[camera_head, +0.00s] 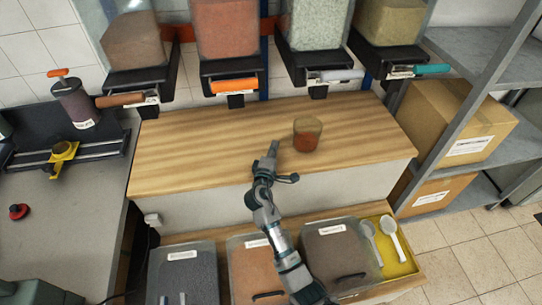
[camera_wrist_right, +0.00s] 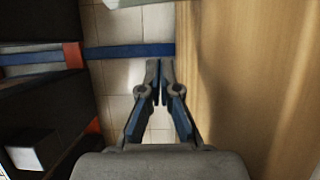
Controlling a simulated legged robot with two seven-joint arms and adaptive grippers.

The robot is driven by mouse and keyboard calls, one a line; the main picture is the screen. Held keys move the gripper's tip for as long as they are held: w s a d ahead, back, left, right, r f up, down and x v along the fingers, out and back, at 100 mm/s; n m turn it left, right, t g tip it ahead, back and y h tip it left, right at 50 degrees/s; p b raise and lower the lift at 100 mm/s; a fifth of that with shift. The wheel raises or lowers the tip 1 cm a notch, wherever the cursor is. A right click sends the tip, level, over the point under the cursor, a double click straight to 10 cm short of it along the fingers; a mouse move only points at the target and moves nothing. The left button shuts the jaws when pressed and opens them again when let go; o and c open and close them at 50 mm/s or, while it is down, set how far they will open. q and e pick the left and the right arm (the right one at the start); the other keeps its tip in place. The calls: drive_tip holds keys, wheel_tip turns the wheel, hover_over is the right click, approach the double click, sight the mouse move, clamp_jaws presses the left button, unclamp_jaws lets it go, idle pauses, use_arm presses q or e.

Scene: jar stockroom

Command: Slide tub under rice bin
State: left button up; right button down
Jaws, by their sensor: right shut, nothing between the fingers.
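A small clear tub (camera_head: 307,134) with reddish-brown contents stands upright on the wooden counter (camera_head: 200,150). The likely rice bin (camera_head: 318,24), holding pale whitish grains, is third from the left on the wall; I cannot read its label. It has a grey handle and a black spout, and the tub stands lower, in front of it. My right gripper (camera_head: 274,146) is shut and empty, low over the counter, left of the tub and apart from it. In the right wrist view the shut fingers (camera_wrist_right: 160,68) point toward the tiled wall; the tub is not recognisable there. My left gripper is out of view.
Other wall bins flank it: brown (camera_head: 133,40), orange (camera_head: 225,30) and yellowish (camera_head: 388,22). Lidded bins (camera_head: 185,275) and a yellow tray (camera_head: 398,262) with scoops sit below the counter front. Cardboard boxes (camera_head: 455,120) are on right shelves. The counter's left half is clear.

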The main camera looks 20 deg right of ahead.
drive_tip(key=x, duration=0.3)
drive_tip(key=shift+w+d+f+b, duration=0.2)
drive_tip(key=shift+w+d+b, duration=0.1)
drive_tip(key=shift+b, duration=0.1)
drive_tip(key=shift+s+d+r, duration=0.1)
drive_tip(key=shift+s+d, duration=0.25)
drive_tip(key=shift+d, duration=0.25)
drive_tip(key=shift+s+d+r, duration=0.1)
drive_tip(key=shift+s+d, duration=0.25)
drive_tip(key=shift+d, duration=0.25)
drive_tip(key=shift+s+d+p, duration=0.3)
drive_tip(key=shift+s+d, duration=0.05)
drive_tip(key=shift+d, duration=0.15)
use_arm(q)
drive_tip(key=shift+w+d+r+t, duration=0.1)
drive_tip(key=shift+r+t, duration=0.5)
drive_tip(key=shift+r, duration=0.05)
use_arm(e)
drive_tip(key=shift+d, duration=0.1)
drive_tip(key=shift+s+d+r+p, duration=0.2)
drive_tip(key=shift+s+d+p, duration=0.15)
drive_tip(key=shift+d+p, duration=0.35)
drive_tip(key=shift+d+f, duration=0.1)
use_arm(q)
drive_tip(key=f+g, duration=0.2)
drive_tip(key=shift+s+a+f, duration=0.2)
drive_tip(key=shift+f, duration=0.15)
use_arm(e)
drive_tip(key=shift+f, duration=0.15)
